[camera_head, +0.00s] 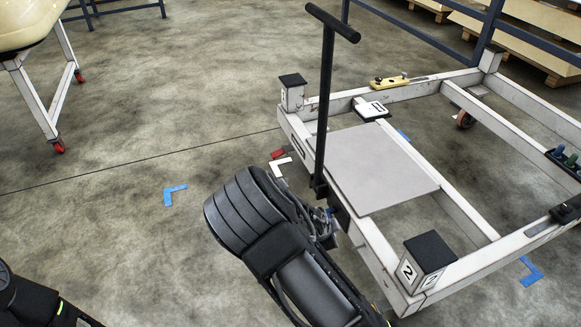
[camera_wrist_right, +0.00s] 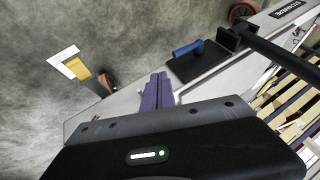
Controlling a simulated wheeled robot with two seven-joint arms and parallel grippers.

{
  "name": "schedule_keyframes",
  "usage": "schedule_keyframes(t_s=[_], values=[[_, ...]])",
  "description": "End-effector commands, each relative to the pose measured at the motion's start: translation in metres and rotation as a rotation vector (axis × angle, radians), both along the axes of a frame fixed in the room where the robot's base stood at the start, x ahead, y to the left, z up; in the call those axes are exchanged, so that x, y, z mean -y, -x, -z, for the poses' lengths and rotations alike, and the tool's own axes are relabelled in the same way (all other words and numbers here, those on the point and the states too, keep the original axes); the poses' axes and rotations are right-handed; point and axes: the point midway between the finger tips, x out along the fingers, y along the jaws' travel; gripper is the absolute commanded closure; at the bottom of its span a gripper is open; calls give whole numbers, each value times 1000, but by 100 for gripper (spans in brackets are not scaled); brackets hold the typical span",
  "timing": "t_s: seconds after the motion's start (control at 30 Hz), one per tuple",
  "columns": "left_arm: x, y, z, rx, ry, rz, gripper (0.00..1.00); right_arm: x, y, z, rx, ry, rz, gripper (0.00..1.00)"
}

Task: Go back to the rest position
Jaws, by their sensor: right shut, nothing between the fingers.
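My right gripper (camera_wrist_right: 158,90) shows its two purple fingers together in the right wrist view, with nothing between them. In the head view my right arm reaches in from the bottom, and its bulky dark links mostly hide that gripper. The hand end lies beside the near left side of the white trolley frame (camera_head: 376,245), close to the foot of the black T-handle (camera_head: 325,105); whether they touch cannot be told. Only a dark part of my left arm shows in the bottom left corner; the left gripper is outside the view.
The trolley carries a grey plate (camera_head: 378,167) and a black-topped block marked 2 (camera_head: 430,252). A cream body on white legs with red casters (camera_head: 60,147) stands at the upper left. Blue rails and wooden pallets are at the back right. The floor left of the trolley is mostly clear.

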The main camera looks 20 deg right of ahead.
Motion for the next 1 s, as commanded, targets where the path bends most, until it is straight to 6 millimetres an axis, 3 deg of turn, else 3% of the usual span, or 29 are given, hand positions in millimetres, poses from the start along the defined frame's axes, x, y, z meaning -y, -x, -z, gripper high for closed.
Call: schedule_keyframes(t_s=[0.17, 0.27, 0.37, 0.47, 0.6, 0.7, 0.87, 1.0], values=[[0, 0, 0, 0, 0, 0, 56, 0, 3, 3, -11, -1, -6, 100], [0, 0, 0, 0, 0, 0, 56, -2, 15, 16, -55, -6, -37, 100], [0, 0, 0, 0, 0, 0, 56, -9, 41, 41, -150, -22, -115, 100], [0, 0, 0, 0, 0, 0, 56, -28, 82, 76, -287, -64, -262, 100], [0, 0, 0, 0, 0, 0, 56, -83, 153, 121, -473, -181, -593, 100], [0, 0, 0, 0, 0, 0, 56, -134, 190, 133, -523, -269, -864, 100], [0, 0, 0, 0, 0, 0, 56, -209, 223, 124, -473, -361, -1251, 100], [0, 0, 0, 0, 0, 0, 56, -264, 234, 100, -348, -381, -1545, 100]])
